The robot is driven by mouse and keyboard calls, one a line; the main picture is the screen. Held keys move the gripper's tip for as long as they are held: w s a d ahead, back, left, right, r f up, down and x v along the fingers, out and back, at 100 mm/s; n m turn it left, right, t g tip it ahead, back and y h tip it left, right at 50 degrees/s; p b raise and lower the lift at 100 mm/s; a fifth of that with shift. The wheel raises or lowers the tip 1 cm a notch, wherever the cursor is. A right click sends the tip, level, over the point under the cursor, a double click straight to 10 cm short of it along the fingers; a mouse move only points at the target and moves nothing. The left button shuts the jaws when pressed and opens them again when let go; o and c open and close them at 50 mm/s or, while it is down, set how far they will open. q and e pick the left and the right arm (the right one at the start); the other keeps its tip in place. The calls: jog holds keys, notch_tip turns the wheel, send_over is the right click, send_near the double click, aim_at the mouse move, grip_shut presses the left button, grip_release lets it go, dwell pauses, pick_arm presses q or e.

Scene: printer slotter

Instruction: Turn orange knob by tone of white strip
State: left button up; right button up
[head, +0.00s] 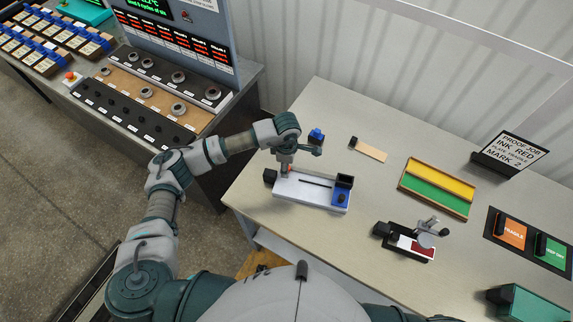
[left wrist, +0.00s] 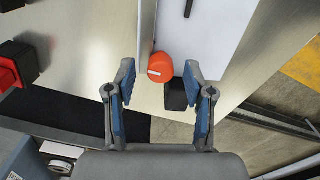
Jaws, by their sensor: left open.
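The orange knob (left wrist: 161,67) is round with a short white mark on its face. It sits at the end of a white panel with a dark slot (left wrist: 188,8). In the head view this white unit (head: 307,191) lies on the table, with a dark blue holder (head: 343,190) at its right end. My left gripper (head: 287,165) points down over the unit's left end. In the left wrist view my left gripper (left wrist: 165,80) is open, its fingers apart on either side of the knob and a black block (left wrist: 177,96). My right gripper is out of view.
On the table are a small blue block (head: 316,135), a tan strip with a black end (head: 371,150), a yellow and green tray (head: 437,187), a red pad device (head: 408,242) and a sign (head: 512,150). A control console (head: 150,90) stands at the left.

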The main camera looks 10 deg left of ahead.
pick_arm(q)
jog(key=shift+f, duration=0.4)
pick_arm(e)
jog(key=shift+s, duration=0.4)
pick_arm(q)
grip_shut()
jog(key=shift+f+n+b, duration=0.1)
jog(key=shift+n+b, duration=0.55)
jog(key=shift+n, duration=0.45)
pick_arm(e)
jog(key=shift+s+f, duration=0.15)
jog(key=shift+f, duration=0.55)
pick_arm(q)
grip_release()
